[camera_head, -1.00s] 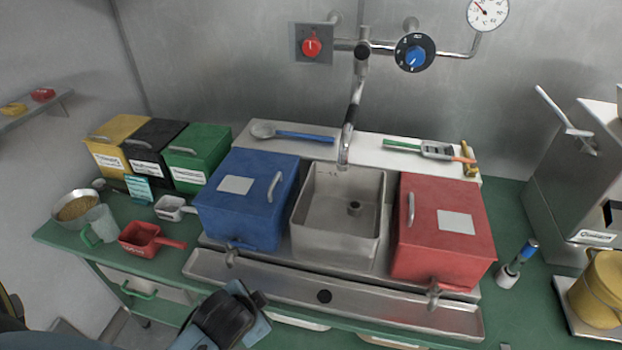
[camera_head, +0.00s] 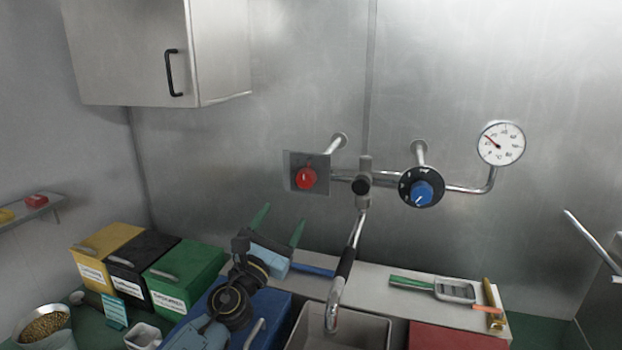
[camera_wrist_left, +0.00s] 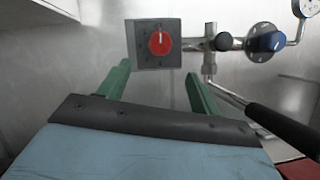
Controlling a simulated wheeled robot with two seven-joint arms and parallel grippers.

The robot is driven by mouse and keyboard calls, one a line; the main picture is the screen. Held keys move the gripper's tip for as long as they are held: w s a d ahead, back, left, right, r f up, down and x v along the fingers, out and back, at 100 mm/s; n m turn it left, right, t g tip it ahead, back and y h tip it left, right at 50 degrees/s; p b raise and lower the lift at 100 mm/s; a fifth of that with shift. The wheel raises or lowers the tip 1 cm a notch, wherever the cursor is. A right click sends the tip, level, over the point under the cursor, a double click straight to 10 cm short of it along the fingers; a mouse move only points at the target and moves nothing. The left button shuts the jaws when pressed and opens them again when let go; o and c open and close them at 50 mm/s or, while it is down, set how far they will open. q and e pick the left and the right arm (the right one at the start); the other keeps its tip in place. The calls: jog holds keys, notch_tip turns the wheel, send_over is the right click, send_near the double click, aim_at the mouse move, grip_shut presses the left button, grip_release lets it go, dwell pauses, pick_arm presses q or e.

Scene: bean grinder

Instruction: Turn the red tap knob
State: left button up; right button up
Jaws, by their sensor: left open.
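The red tap knob (camera_head: 306,178) sits on a square grey metal plate (camera_head: 292,160) on the wall pipework. In the left wrist view the red knob (camera_wrist_left: 160,43) shows its white pointer mark facing up, above and between my fingers. My left gripper (camera_head: 279,222) is open, with its two green fingers apart and nothing between them. It is below and to the left of the knob in the head view, clear of it. In the left wrist view the left gripper's fingers (camera_wrist_left: 157,84) point toward the plate. My right gripper is not in view.
A blue knob (camera_head: 422,193) and a pressure gauge (camera_head: 501,144) are to the right on the same pipe. The faucet spout (camera_head: 347,262) hangs over the sink (camera_head: 372,332). A blue box (camera_head: 272,304) lies under my left arm. A wall cabinet (camera_head: 150,50) is at upper left.

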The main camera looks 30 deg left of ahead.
aim_at(304, 183)
pick_arm(q)
jog(key=p+x, duration=0.1)
jog(key=x, duration=1.2)
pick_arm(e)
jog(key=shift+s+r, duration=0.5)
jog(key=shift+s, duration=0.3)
pick_arm(q)
jog(key=c, duration=1)
